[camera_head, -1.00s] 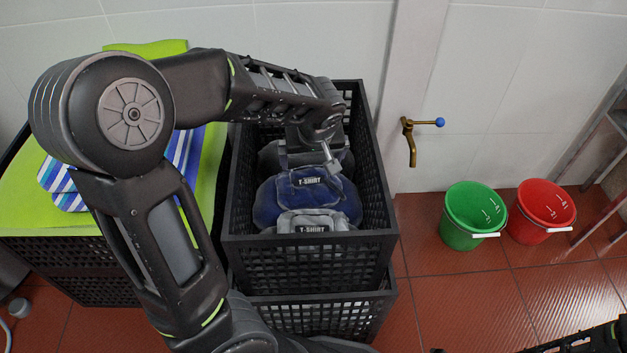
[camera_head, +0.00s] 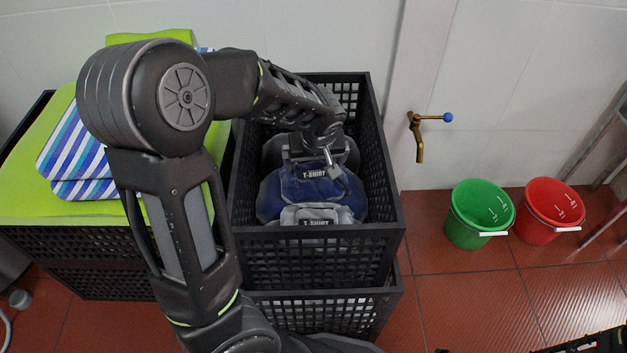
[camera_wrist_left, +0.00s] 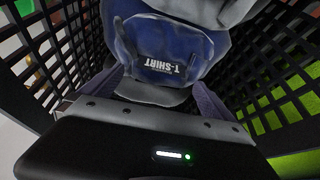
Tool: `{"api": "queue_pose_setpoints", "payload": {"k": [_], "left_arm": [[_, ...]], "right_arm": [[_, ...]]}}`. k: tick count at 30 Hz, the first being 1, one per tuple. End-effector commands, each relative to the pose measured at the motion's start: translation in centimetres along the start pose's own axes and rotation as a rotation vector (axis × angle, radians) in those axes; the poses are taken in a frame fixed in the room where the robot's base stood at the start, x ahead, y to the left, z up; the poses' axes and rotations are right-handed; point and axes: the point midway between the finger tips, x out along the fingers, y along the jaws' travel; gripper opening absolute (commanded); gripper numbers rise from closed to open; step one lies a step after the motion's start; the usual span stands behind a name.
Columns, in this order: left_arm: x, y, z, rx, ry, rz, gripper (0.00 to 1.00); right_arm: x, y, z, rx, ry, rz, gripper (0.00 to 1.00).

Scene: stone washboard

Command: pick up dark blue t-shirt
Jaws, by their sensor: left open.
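The dark blue t-shirt (camera_head: 311,197) is a folded bundle with a T-SHIRT label, inside the upper black crate (camera_head: 320,240). My left gripper (camera_head: 322,170) reaches into the crate from above, at the far side of the blue shirt. In the left wrist view the gripper (camera_wrist_left: 165,85) is open, with its fingers apart and the blue shirt (camera_wrist_left: 165,50) ahead of and between them. I cannot tell whether they touch it. A grey t-shirt (camera_head: 308,215) lies at the near side of the blue one. Another grey shirt (camera_head: 272,152) lies behind, partly hidden by my gripper.
The crate walls stand close around the gripper. A second black crate (camera_head: 330,312) is underneath. To the left, green cloth (camera_head: 30,200) and blue-striped cloth (camera_head: 75,150) lie on another crate. Green (camera_head: 470,228) and red (camera_head: 540,225) buckets stand right. A brass tap (camera_head: 419,140) is on the wall.

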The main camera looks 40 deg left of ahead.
Motion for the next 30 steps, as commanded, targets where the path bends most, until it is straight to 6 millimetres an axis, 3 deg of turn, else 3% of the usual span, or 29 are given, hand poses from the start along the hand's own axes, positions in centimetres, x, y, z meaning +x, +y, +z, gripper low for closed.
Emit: {"api": "queue_pose_setpoints", "payload": {"k": [4, 22, 30], "left_arm": [[1.68, 0.03, 0.02, 0.001, 0.0, -0.001, 1.0], [1.67, 0.06, -0.05, 0.001, 0.001, 0.001, 1.0], [1.66, 0.06, -0.05, 0.001, 0.001, 0.001, 0.79]], "right_arm": [[0.69, 0.2, -0.07, 0.001, 0.003, 0.0, 0.36], [0.61, 0.15, -0.08, 0.0, 0.004, 0.0, 0.36], [0.61, 0.15, -0.07, 0.0, 0.003, 0.0, 0.36]]}}
